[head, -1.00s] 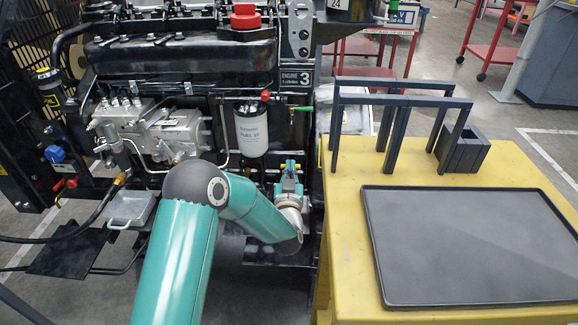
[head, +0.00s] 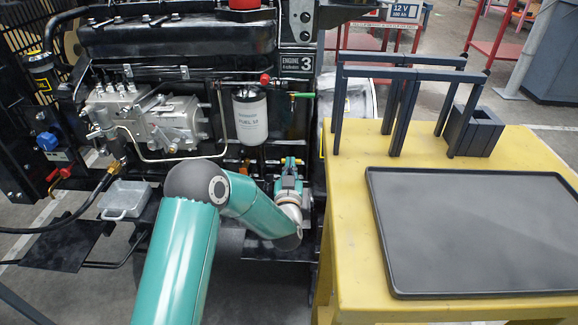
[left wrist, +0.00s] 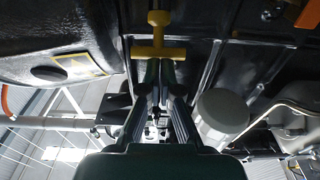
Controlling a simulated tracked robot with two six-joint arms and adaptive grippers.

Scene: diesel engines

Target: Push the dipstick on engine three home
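A yellow T-shaped handle (left wrist: 158,52), which looks like the dipstick's, shows in the left wrist view against the dark engine side. Its stem runs to a rounded yellow end at the top of that picture. My left gripper (left wrist: 159,68) has its two fingers close together, with the tips at the handle's crossbar; whether they touch it I cannot tell. In the head view my left gripper (head: 289,168) is low at the right end of engine three (head: 180,65), below the white filter (head: 251,118). I cannot make out the dipstick there. My right gripper is not in view.
A yellow table (head: 350,230) stands close on the right, with a black tray (head: 475,225), a dark frame rack (head: 400,75) and a dark open box (head: 473,130). A red-ended lever (head: 265,80) and a green-handled one (head: 303,95) stick out above the gripper.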

